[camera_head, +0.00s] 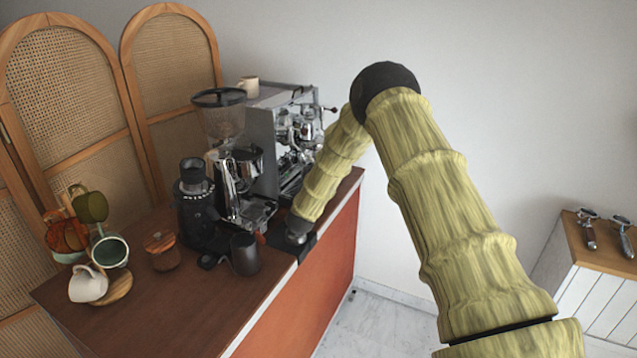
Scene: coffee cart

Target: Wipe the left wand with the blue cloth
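The espresso machine (262,142) stands at the back of the cart, its front facing right. My arm passes in front of its lower right side, and I cannot make out the left wand. I see no blue cloth. My gripper (293,236) is at the dark end of my arm, low over the cart's right edge, in front of the machine. Its fingers do not show clearly against the black surface there, so I cannot tell whether it is open or holds anything.
Left of my gripper stand a black pitcher (245,254), a large grinder (222,125) and a small black grinder (194,200). A wooden-lidded jar (161,251) and a mug tree with cups (88,284) are further left. Portafilters (589,232) lie on a side cabinet (572,256) at right.

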